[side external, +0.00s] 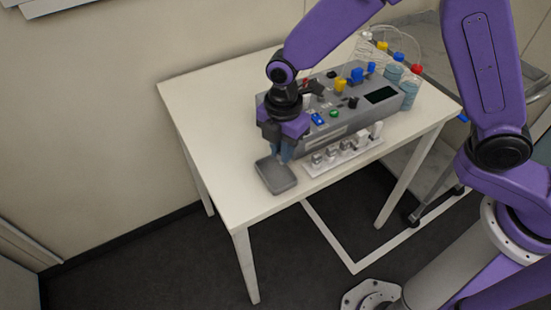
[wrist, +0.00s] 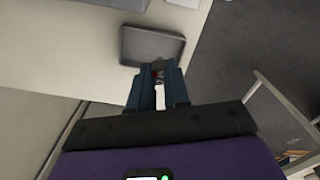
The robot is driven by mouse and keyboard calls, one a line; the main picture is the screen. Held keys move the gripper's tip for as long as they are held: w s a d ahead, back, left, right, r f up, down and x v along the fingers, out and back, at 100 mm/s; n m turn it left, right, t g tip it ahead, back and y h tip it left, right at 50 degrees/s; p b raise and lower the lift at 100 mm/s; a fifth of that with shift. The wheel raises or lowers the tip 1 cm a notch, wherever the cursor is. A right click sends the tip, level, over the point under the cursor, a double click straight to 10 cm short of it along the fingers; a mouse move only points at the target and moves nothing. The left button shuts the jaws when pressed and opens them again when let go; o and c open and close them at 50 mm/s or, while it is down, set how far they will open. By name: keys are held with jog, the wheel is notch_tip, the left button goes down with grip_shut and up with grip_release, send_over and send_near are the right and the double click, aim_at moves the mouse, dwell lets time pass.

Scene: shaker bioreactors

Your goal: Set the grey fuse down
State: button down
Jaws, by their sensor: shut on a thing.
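My gripper (side external: 284,153) points down over the near end of the table, at the back right edge of a grey tray (side external: 268,183). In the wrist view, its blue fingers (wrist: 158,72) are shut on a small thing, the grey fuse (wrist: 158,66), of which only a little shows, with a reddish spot. The fuse is hidden by the fingers in the side view. The tray (wrist: 152,63) lies just beyond the fingertips in the wrist view and looks empty. I cannot tell the height of the fuse above it.
A white rack (side external: 318,168) with several grey and white fuses stands right of my gripper. Behind it is a grey machine (side external: 322,135) with coloured knobs. Bottles (side external: 411,90) with coloured caps stand at the far right. The white table (side external: 200,100) is clear at the left.

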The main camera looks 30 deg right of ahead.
jog(key=shift+w+a+f, duration=0.35)
jog(key=shift+w+f, duration=0.15)
jog(key=shift+f, duration=0.25)
jog(key=shift+w+a+f, duration=0.1)
jog(key=shift+f, duration=1.55)
jog(key=shift+f, duration=0.1)
jog(key=c, duration=1.1)
grip_release()
notch_tip(320, 180, up, 12)
jog(key=shift+r, duration=0.2)
